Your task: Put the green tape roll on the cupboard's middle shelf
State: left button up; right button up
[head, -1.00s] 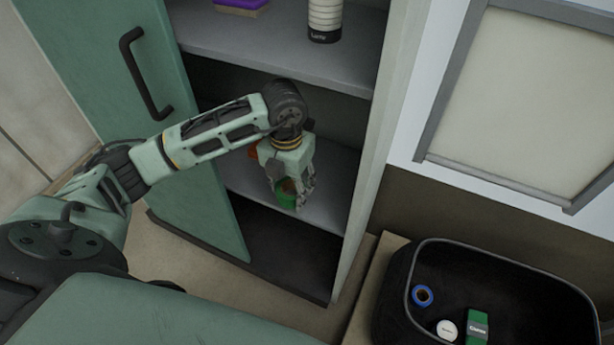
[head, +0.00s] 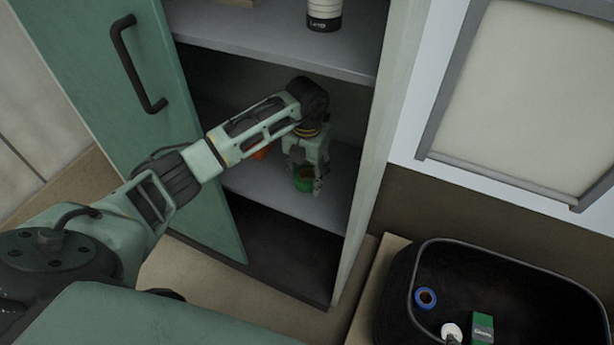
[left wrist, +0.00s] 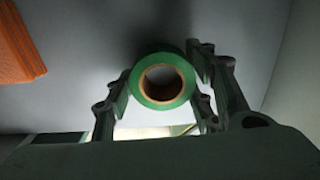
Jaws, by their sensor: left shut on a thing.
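The green tape roll (left wrist: 163,80) is between the fingers of my left gripper (left wrist: 163,95), which is shut on it. In the head view the roll (head: 304,183) shows at the fingertips of my left gripper (head: 306,184), just over or on the middle shelf (head: 330,211). I cannot tell whether the roll touches the shelf. The cupboard (head: 374,150) stands open, and my left arm reaches into it. My right gripper is not clearly in view.
An orange thing (head: 263,152) lies on the same shelf, left of the roll; it also shows in the left wrist view (left wrist: 18,45). A white and black container (head: 324,14) stands on the shelf above. The green door (head: 150,130) is left. A black bin (head: 400,305) holds several small things.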

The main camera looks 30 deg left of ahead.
aim_at(307, 179)
jog(key=shift+w+a+r, duration=0.1)
jog(key=shift+w+r, duration=0.05)
jog(key=shift+w, duration=0.2)
pick_arm(q)
jog(key=shift+f, duration=0.1)
jog(key=o, duration=1.2)
pick_arm(e)
jog(key=shift+w+a+r+t, duration=0.1)
jog(key=shift+w+t, duration=0.15)
jog(key=shift+t, duration=0.05)
pick_arm(q)
notch_tip(307, 179, up, 4)
jog(key=shift+f+p, duration=0.15)
jog(key=shift+p, duration=0.4)
notch_tip(307, 179, up, 3)
jog(key=shift+f+p, duration=0.15)
jog(key=shift+p, duration=0.15)
jog(key=shift+r, duration=0.65)
pick_arm(e)
jog(key=shift+s+d+f+g, duration=0.1)
jog(key=shift+s+d+g, duration=0.25)
jog(key=shift+s, duration=0.55)
jog(key=shift+s+d+f+g, duration=0.15)
jog(key=shift+s+g, duration=0.35)
jog(key=shift+s, duration=0.35)
jog(key=shift+s+d+g, duration=0.25)
jog(key=shift+s+g, duration=0.2)
jog(key=shift+s, duration=0.45)
